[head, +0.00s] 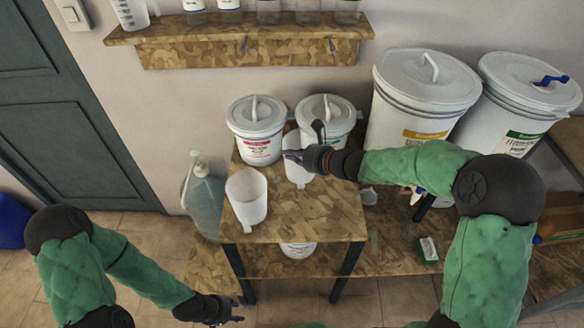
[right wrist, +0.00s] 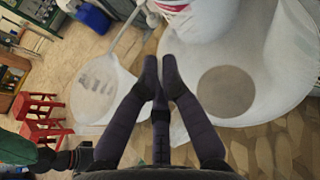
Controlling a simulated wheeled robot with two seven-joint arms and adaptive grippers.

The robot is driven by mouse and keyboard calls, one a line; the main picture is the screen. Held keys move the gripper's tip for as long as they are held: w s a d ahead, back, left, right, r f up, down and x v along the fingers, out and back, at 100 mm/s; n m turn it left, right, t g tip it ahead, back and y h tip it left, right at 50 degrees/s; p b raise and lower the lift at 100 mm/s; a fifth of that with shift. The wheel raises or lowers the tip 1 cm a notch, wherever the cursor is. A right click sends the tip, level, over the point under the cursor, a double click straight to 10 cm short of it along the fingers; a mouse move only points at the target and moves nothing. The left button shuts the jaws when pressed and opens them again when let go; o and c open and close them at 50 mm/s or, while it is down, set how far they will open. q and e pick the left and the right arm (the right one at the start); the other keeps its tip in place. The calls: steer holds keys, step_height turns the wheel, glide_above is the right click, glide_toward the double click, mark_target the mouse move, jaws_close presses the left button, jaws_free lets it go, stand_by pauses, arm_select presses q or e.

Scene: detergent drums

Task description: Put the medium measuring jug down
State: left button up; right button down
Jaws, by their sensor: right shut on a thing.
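A white measuring jug (head: 298,142) is at my right gripper (head: 288,155), over the small table in front of the two lidded drums. The gripper is shut on this jug. In the right wrist view the fingertips of my right gripper (right wrist: 160,72) are close together beside a large pale shape that seems to be the jug. I cannot tell whether its base touches the table.
The small wooden table (head: 310,218) has bare room at its front right. A red-labelled drum (head: 257,130) and a green-labelled drum (head: 333,112) stand at its back. A pump bottle (head: 203,195) is to the left. Large drums (head: 422,95) stand behind my right arm.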

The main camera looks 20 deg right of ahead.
steer(key=shift+f+b, duration=0.75)
steer(key=shift+f, duration=1.5)
steer(key=c, duration=1.9)
jaws_free()
steer(key=shift+f, duration=0.2)
steer(key=o, duration=0.5)
steer(key=p+v, duration=0.4)
steer(key=v, duration=0.8)
steer(key=shift+r, duration=0.2)
